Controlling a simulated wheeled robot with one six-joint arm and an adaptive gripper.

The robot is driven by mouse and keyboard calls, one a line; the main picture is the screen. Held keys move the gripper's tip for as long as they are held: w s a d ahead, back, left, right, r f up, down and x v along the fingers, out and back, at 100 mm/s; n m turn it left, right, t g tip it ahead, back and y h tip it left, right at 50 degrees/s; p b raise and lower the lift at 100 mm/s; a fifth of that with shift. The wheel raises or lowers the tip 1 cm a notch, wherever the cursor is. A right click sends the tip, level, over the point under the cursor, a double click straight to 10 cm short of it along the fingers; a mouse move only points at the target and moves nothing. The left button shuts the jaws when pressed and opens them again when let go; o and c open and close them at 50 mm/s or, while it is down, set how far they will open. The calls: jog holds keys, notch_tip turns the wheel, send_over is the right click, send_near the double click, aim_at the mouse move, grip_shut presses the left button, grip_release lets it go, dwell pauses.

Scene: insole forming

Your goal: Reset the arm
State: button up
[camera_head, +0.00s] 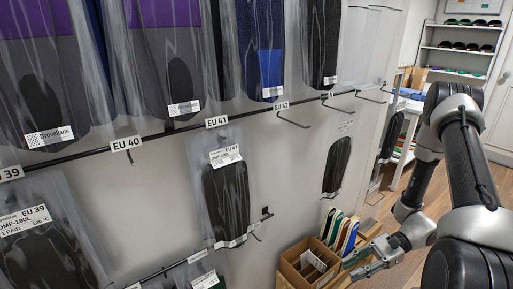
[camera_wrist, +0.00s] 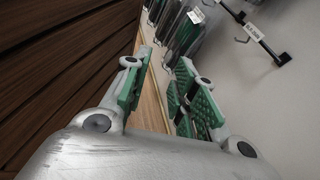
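My arm (camera_head: 465,165) comes in from the right in the head view and bends down to the lower middle. My gripper (camera_head: 358,266) is low in that view, in front of a cardboard box at the foot of the wall. In the wrist view my gripper (camera_wrist: 160,80) has its two green-padded fingers apart, with nothing held between them. Floor and hanging packs show through the gap.
A wall rack holds insole packs (camera_head: 227,190) on hooks and a rail (camera_head: 170,131) with EU size labels. A cardboard box (camera_head: 290,272) with upright insoles (camera_head: 340,236) stands below. Shelves (camera_head: 458,50) stand far right, with wooden floor (camera_head: 375,208) in front.

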jog(key=s+d+r+n+h, duration=0.1)
jog(key=d+r+n+h, duration=0.25)
jog(key=r, duration=0.45)
jog(key=s+d+r+n+h, duration=0.2)
jog(key=d+r+n+h, duration=0.15)
jog(key=r, duration=0.45)
jog(key=s+d+r+n+h, duration=0.1)
jog(key=d+r+n+h, duration=0.25)
jog(key=r, duration=0.45)
jog(key=s+a+r+n+t+h, duration=0.1)
jog(key=r+n+t, duration=0.1)
jog(key=r+t, duration=0.2)
jog(key=s+a+r+n+t+h, duration=0.1)
jog(key=s+r+n+t+h, duration=0.1)
jog(key=r, duration=0.8)
jog(key=shift+s+a+r+t, duration=0.3)
jog(key=shift+a+t, duration=0.05)
jog(key=shift+t, duration=0.55)
